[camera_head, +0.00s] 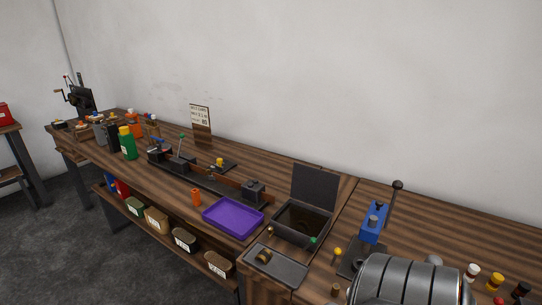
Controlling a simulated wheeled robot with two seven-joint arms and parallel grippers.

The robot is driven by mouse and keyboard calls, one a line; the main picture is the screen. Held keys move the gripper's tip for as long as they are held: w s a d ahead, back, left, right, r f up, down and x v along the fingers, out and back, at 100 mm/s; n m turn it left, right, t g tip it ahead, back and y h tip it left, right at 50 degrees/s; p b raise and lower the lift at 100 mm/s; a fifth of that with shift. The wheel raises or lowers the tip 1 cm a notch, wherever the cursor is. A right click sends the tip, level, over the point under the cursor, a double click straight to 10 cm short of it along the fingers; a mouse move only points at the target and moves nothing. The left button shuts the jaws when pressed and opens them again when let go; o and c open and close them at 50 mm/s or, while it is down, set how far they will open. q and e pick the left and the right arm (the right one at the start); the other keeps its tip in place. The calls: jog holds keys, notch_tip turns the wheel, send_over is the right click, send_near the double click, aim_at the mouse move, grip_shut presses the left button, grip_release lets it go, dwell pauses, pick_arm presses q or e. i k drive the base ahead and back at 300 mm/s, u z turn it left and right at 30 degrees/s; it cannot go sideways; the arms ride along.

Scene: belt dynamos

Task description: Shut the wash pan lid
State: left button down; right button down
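The wash pan (292,236) is a dark square box set in the wooden bench, right of the purple tray. Its dark flat lid (315,187) stands open, raised nearly upright at the pan's back edge. The pan's inside shows as a dark brownish hollow. A green knob (313,240) sits at the pan's front right. Neither of my grippers shows in the head view.
A purple tray (233,218) lies left of the pan. A dark plate with a brass piece (263,256) is in front of it. A blue lever press (374,222) and a ribbed metal drum (408,280) stand to the right. Bottles (128,143) stand farther left.

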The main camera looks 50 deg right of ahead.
aim_at(314, 186)
jog(key=i, duration=1.4)
jog(key=z, duration=3.75)
